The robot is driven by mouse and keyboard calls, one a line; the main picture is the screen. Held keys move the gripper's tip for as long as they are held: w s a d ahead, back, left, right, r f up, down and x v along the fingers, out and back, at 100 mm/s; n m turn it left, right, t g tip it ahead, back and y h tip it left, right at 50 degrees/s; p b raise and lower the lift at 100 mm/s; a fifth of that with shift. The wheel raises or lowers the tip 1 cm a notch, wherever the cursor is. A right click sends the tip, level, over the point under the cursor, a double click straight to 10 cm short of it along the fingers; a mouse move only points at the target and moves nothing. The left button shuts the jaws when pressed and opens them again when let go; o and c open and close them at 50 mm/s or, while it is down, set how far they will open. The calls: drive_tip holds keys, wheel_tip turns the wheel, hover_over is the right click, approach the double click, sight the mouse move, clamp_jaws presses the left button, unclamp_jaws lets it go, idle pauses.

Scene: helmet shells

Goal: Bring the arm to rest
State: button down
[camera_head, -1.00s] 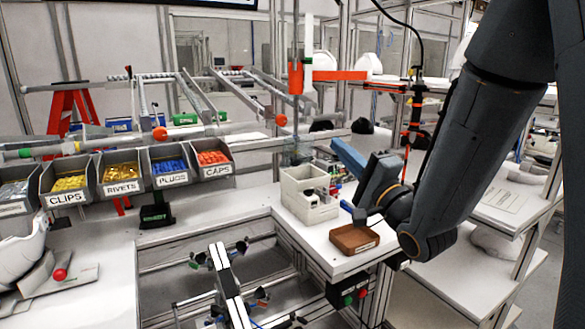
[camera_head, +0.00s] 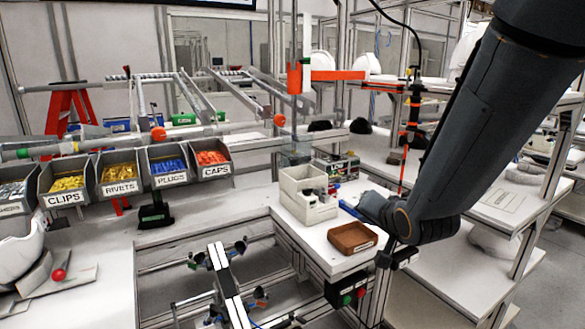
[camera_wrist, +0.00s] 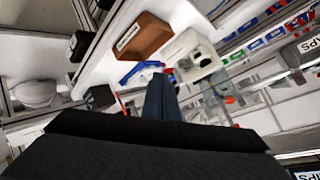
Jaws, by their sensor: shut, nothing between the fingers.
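My gripper (camera_wrist: 160,97) shows in the wrist view as two dark blue-grey fingers lying close together, shut and empty. In the head view my arm comes in from the upper right, and its wrist end is over the right side of the bench, beside the brown tray. There the fingers are mostly hidden by my wrist, and I cannot make out their tips.
A brown tray (camera_head: 353,251) and a white divided bin (camera_head: 292,207) stand on the bench corner. Labelled bins, including red caps (camera_head: 212,158), hang at left. White shelves (camera_head: 509,208) are at right.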

drive_tip(key=s+d+f+n+g+h, duration=0.1)
drive_tip(key=s+f+n+g, duration=0.25)
drive_tip(key=s, duration=0.55)
drive_tip(key=s+d+f+n+g, duration=0.1)
drive_tip(key=s+f+n+g, duration=0.2)
drive_tip(key=s+f+g, duration=0.35)
drive_tip(key=s+f+g+b, duration=0.1)
drive_tip(key=s+f+b, duration=0.3)
drive_tip(key=f+b, duration=0.5)
drive_tip(key=shift+s+a+f+g+b, duration=0.2)
drive_tip(key=shift+s+a+g+b, duration=0.15)
drive_tip(key=shift+b, duration=0.2)
